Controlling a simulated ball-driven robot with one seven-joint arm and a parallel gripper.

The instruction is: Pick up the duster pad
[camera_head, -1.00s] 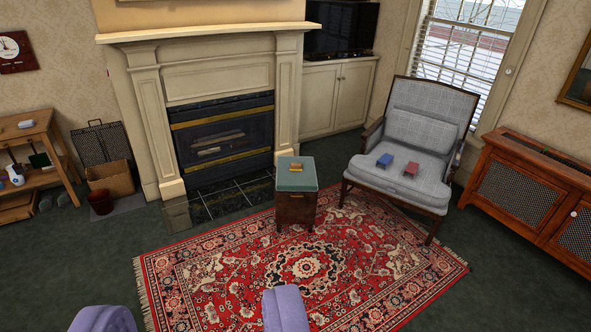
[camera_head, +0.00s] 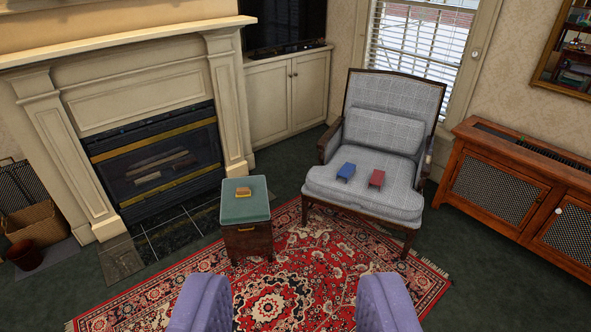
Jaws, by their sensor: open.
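No thing in view is plainly the duster pad; I cannot tell which small item it is. A small orange-brown block (camera_head: 243,193) lies on the green top of a small dark wooden box stool (camera_head: 249,239). A blue block (camera_head: 346,171) and a red block (camera_head: 376,179) lie apart on the grey armchair seat (camera_head: 365,202). My gripper (camera_head: 295,302) shows as two purple fingers at the bottom edge, wide apart, with only the rug seen between them. It is well short of the stool and chair and touches none of the blocks.
A fireplace (camera_head: 155,160) stands behind the stool on the left, with a basket (camera_head: 37,222) and a dark red pot (camera_head: 25,254) beside it. A wooden cabinet (camera_head: 500,190) stands on the right. The patterned rug (camera_head: 290,280) is clear in front.

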